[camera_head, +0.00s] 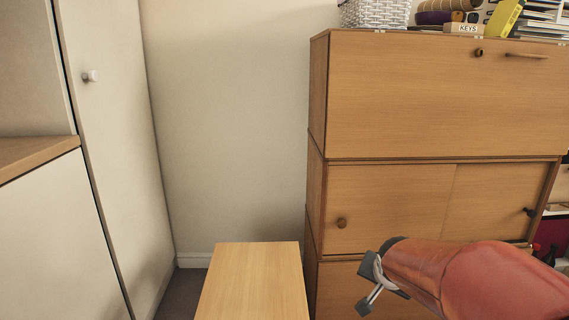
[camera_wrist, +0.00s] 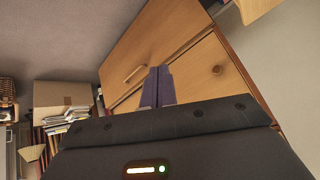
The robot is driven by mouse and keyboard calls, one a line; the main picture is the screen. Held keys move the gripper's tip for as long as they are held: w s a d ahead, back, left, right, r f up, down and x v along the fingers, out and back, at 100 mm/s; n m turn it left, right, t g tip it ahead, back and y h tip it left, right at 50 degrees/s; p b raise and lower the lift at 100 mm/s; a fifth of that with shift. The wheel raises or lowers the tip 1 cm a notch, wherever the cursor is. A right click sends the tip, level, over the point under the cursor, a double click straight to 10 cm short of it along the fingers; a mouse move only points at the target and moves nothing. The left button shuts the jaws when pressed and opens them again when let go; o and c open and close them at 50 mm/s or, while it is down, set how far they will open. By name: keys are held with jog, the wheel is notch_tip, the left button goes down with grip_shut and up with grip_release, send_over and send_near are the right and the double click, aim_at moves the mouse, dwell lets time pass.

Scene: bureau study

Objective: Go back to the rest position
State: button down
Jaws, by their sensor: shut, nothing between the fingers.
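My gripper shows in the wrist view (camera_wrist: 158,88), its two dark purple-grey fingers together with nothing between them. In the head view, my red arm reaches in from the lower right, in front of the bureau's lower part, and ends in a grey metal piece with a pale loop. The wooden bureau (camera_head: 440,95) stands against the wall, its upper flap closed. Its front also appears tilted in the wrist view (camera_wrist: 185,45), beyond the fingers. The fingers appear apart from it.
A light wooden surface (camera_head: 252,285) stands low left of the bureau. A white cupboard (camera_head: 115,140) is at far left. A white basket (camera_head: 375,13), a KEYS box (camera_head: 463,28) and books (camera_head: 535,20) sit on the bureau. A cardboard box (camera_wrist: 62,93) shows in the wrist view.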

jog(key=s+a+r+n, duration=0.1)
jog(key=s+a+n, duration=0.1)
jog(key=s, duration=0.5)
jog(key=s+a+r+n+g+y, duration=0.1)
jog(key=s+a+r+n, duration=0.1)
jog(key=s, duration=0.6)
jog(key=s+a+r+n+p, duration=0.1)
jog(key=s+a+r+n, duration=0.1)
jog(key=s, duration=0.5)
jog(key=shift+s+a+n+g+y, duration=0.15)
jog(key=shift+s+n+g+y, duration=0.15)
jog(key=shift+s+g+y, duration=0.1)
